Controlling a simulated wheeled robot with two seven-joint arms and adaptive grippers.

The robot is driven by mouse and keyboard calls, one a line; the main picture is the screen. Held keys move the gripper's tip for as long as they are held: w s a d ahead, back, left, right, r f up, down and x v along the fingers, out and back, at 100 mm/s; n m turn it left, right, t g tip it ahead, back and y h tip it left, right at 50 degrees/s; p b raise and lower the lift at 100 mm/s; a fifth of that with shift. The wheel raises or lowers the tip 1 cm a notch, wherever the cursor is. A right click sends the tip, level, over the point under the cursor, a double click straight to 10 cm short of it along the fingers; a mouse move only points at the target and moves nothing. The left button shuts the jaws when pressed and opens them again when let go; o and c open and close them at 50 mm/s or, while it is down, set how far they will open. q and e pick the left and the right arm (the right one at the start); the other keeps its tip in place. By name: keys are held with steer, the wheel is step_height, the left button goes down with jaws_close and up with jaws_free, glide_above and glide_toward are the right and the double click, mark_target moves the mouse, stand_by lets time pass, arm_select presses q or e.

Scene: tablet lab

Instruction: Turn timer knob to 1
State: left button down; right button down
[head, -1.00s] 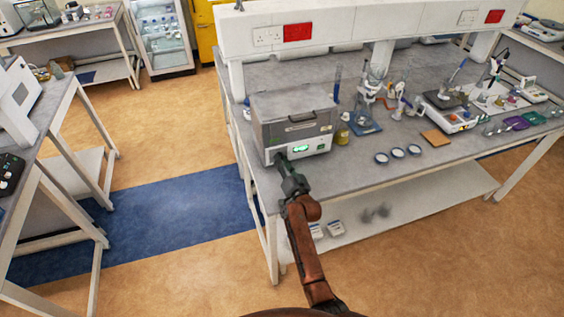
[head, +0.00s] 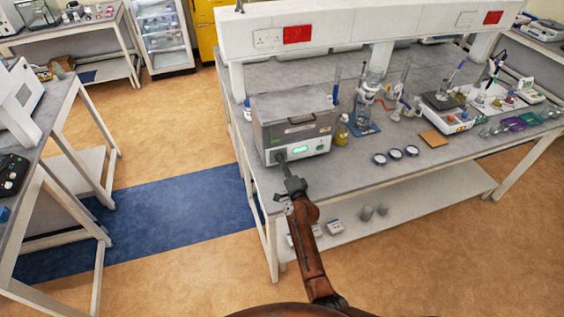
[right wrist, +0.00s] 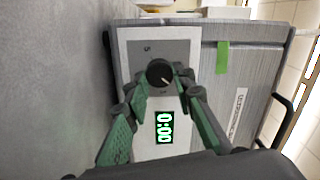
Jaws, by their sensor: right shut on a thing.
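The grey ultrasonic bath (head: 293,118) with a metal lid stands on the bench, its white front panel facing me. In the right wrist view the round black timer knob (right wrist: 160,73) has a white pointer line and sits on a grey panel. A green-lit display (right wrist: 164,128) beside it appears to read 0:00; it also glows in the head view (head: 300,149). My right gripper (head: 281,160) reaches the panel's left part and hides the knob there. In the right wrist view its green-padded fingers (right wrist: 162,84) are shut on the knob from both sides. My left gripper is not in view.
A yellow-liquid flask (head: 341,132) stands just right of the bath. Three small round dishes (head: 396,153) lie near the bench's front edge. Glassware, a balance and other items fill the bench's right side. The floor to the left is clear.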

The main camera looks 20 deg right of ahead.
steer(key=m, duration=0.3)
steer(key=shift+m+p, duration=0.3)
steer(key=shift+m, duration=0.1)
steer(key=shift+f+m+p, duration=0.15)
steer(key=shift+m+p, duration=0.15)
steer(key=shift+m, duration=1.6)
